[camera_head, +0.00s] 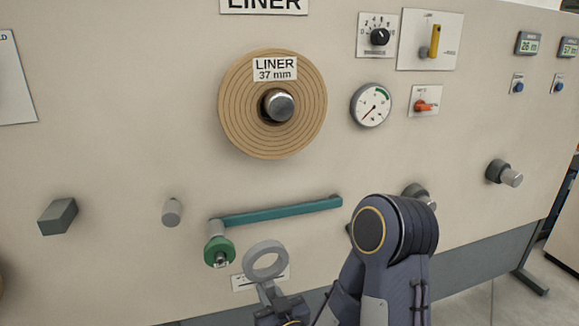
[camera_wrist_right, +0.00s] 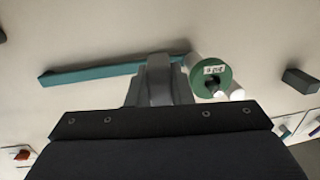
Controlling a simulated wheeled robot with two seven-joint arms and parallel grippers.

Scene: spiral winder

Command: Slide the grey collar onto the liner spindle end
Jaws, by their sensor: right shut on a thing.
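The grey collar (camera_head: 250,265) is an open ring, held upright low in the head view, apart from the panel roll. My right gripper (camera_head: 269,289) is shut on its lower rim. In the right wrist view the collar (camera_wrist_right: 159,72) shows nearly edge-on between the fingers. The liner spindle end (camera_head: 281,106) is a metal stub sticking out of the middle of the tan liner roll (camera_head: 240,125), which bears a "LINER 37 mm" label. The collar is well below the spindle end and about level with it sideways. My left gripper is not in view.
A teal bar (camera_head: 280,212) runs to a roller with a green ring (camera_head: 231,251), just above and left of the collar. A grey block (camera_head: 58,216), a small peg (camera_head: 172,212) and a knob (camera_head: 504,173) stick out of the panel. A gauge (camera_head: 370,105) sits right of the roll.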

